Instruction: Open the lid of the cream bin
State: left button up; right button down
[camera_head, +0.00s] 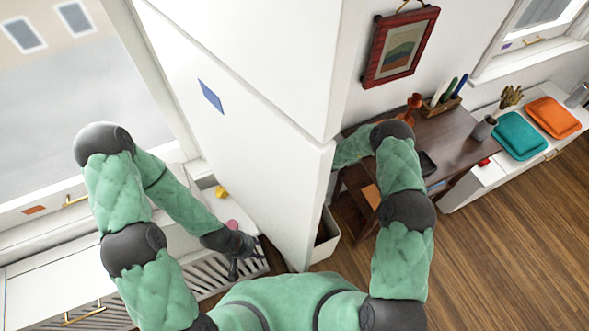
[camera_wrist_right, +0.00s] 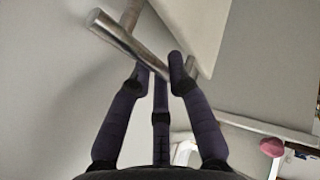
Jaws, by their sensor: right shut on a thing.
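A cream bin (camera_head: 322,254) stands on the floor beside the tall white block, which hides part of it. Its inside looks dark, and I cannot make out its lid. My right gripper (camera_wrist_right: 160,75) shows in the right wrist view, shut on a grey metal bar (camera_wrist_right: 128,45) with a crosspiece. In the head view my right forearm reaches behind the white block, so that gripper is hidden there. My left gripper (camera_head: 238,264) hangs low over the slatted white unit, left of the white block. Its fingers are too small and dark to tell whether they are open.
The tall white block (camera_head: 240,130) fills the middle. A dark wooden desk (camera_head: 455,135) with a pen holder stands at the right. A white bench (camera_head: 480,183) holds teal (camera_head: 518,135) and orange (camera_head: 552,117) cushions. Open wooden floor (camera_head: 500,260) lies at the lower right.

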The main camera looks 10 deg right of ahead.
jog(key=c, duration=1.1)
grip_release()
jog(key=shift+c, duration=0.2)
jog(key=v, duration=1.2)
